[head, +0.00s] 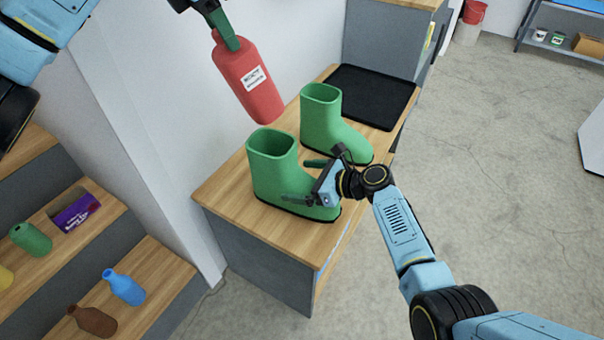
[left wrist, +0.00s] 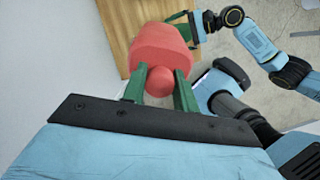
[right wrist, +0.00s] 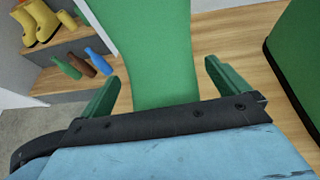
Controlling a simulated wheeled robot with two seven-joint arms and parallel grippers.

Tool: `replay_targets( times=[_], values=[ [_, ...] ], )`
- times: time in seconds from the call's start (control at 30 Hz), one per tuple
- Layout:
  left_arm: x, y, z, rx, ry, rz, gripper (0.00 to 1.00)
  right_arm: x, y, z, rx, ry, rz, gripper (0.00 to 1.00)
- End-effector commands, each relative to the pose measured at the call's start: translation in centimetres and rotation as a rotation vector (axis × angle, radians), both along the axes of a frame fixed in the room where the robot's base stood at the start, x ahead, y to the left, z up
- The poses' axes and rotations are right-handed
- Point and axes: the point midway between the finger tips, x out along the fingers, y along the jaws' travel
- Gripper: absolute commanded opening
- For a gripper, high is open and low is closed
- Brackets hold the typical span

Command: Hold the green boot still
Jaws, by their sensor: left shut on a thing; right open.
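Two green boots stand upright on the wooden bench top in the head view: the near boot (head: 272,172) and the far boot (head: 328,122). My right gripper (head: 308,180) is open at the near boot. In the right wrist view the boot (right wrist: 157,50) lies between the spread fingers (right wrist: 165,85), with a gap on the right side; contact on the left is unclear. My left gripper (head: 226,32) is shut on the neck of a red bottle (head: 247,82) with a white label. It holds the bottle tilted, above and behind the near boot. The bottle also shows in the left wrist view (left wrist: 160,45).
A black tray (head: 372,95) lies at the bench's far end. Wooden steps at the left hold a green bottle (head: 30,240), a blue bottle (head: 124,287), a brown bottle (head: 93,320) and a purple box (head: 76,212). A white wall stands behind the bench.

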Motion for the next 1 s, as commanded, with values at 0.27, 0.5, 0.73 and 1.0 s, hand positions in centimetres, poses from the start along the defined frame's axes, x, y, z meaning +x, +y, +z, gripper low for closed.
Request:
replay_targets(
  times=[0.27,0.5,0.73,1.0],
  values=[
    [0.00,-0.01,0.04,-0.001,-0.001,0.000,0.00,0.18,0.39,-0.18,-0.002,-0.001,0.001,1.00],
    [0.00,-0.01,0.04,-0.001,-0.001,0.000,0.00,0.16,0.37,-0.18,-0.001,0.000,0.000,0.84],
    [0.00,-0.01,0.04,-0.001,-0.001,0.000,0.00,0.15,0.36,-0.19,-0.001,0.000,0.001,0.54],
    [0.02,-0.03,0.03,0.000,0.000,0.000,0.00,0.14,0.36,-0.20,-0.001,0.001,0.001,0.50]
  ],
)
